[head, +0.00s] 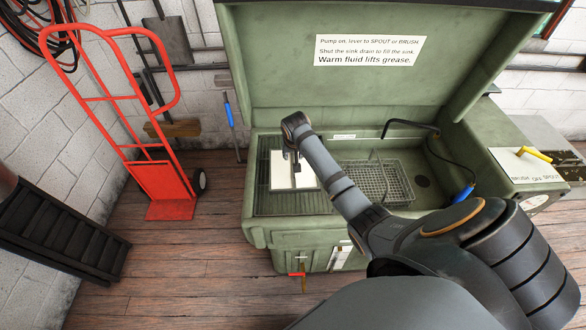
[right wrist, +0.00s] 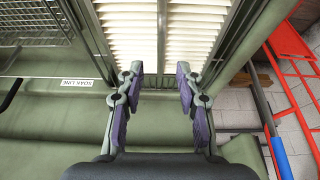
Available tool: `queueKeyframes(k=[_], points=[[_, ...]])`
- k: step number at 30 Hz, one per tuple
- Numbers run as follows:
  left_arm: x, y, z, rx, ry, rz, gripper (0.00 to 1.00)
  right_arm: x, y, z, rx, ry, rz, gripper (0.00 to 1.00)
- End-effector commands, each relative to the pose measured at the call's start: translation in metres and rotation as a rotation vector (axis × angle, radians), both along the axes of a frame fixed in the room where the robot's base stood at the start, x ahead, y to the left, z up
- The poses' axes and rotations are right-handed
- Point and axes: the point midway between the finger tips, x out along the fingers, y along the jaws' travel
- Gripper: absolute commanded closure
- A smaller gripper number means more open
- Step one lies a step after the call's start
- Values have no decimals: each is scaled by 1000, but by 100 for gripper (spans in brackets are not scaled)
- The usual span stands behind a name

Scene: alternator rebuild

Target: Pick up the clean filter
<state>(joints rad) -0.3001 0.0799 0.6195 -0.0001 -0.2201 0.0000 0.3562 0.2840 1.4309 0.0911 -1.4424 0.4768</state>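The filter (head: 283,174) is a pale panel on the ribbed drainboard at the left of the green wash sink. In the right wrist view the filter (right wrist: 205,32) shows cream pleats split by a grey middle bar. My right gripper (head: 297,160) points down at the filter, partly hidden by my arm in the head view. In the right wrist view the right gripper (right wrist: 158,70) is open, its fingers apart at either side of the bar's line. Nothing is clamped; I cannot tell whether they touch the filter. My left gripper is not in view.
A wire basket (head: 388,182) sits in the sink right of the filter, near a black hose (head: 412,124). The sink's raised green back panel (head: 270,60) stands behind. A red hand truck (head: 160,180) stands left, with wooden floor (head: 180,265) clear between.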

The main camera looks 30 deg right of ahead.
Motion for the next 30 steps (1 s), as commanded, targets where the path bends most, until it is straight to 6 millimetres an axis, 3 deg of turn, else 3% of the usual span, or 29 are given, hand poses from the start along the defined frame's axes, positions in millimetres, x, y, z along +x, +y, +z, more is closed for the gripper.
queueKeyframes(k=[3,7,15,24,30], points=[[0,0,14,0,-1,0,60,3,0,-18,4,6,0,64],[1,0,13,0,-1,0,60,9,-4,-36,1,3,1,64],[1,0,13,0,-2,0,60,11,-5,-43,0,1,2,64],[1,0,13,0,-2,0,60,11,-5,-42,0,1,1,100],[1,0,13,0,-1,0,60,11,-5,-42,0,1,1,100]])
